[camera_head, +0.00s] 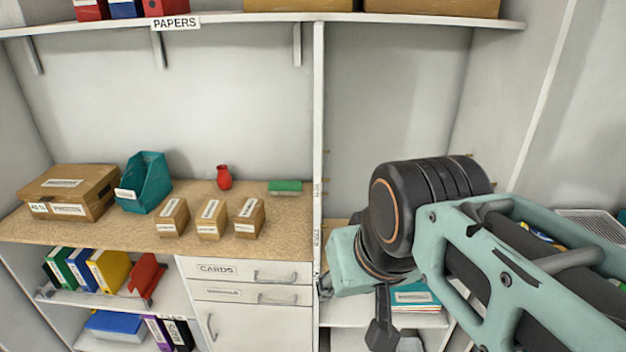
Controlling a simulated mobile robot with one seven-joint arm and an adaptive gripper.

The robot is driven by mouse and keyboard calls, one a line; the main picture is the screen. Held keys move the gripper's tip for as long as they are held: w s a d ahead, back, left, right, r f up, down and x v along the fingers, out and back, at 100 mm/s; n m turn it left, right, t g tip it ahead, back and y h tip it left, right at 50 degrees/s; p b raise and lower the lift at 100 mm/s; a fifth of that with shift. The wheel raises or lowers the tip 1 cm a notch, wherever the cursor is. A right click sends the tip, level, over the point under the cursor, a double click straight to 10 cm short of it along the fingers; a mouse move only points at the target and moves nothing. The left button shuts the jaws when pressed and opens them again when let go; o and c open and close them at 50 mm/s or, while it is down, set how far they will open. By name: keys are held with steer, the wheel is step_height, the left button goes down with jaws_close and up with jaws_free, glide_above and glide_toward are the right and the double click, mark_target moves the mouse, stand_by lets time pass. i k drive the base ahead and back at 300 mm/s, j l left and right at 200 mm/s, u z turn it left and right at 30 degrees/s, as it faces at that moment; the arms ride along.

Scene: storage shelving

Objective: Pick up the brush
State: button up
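A small flat green block with a pale lower edge (285,187) lies on the wooden counter near its back, just left of the upright divider. It is the only thing that looks like the brush, but its bristles cannot be made out. My arm reaches in from the right, in front of the right-hand bay. The dark end part of my gripper (382,325) hangs below the arm, well to the right of the green block and apart from it. Its fingers cannot be made out clearly, and nothing is seen held.
The counter (110,235) holds a red vase (224,177), a teal bin (145,182), a large cardboard box (68,192) and three small boxes (211,219). The white divider (319,130) stands between the green block and my arm. An upper shelf (270,17) runs overhead.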

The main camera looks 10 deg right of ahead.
mark_target(276, 186)
steer(key=i+j+z, duration=0.7)
steer(key=i+j, duration=0.15)
steer(key=i+j+u, duration=0.1)
steer(key=j+u, duration=0.2)
steer(key=j, duration=0.65)
steer(key=i+l+z, duration=0.1)
steer(key=l+z, duration=0.15)
steer(key=i+l+z, duration=0.2)
steer(key=k+l, duration=0.05)
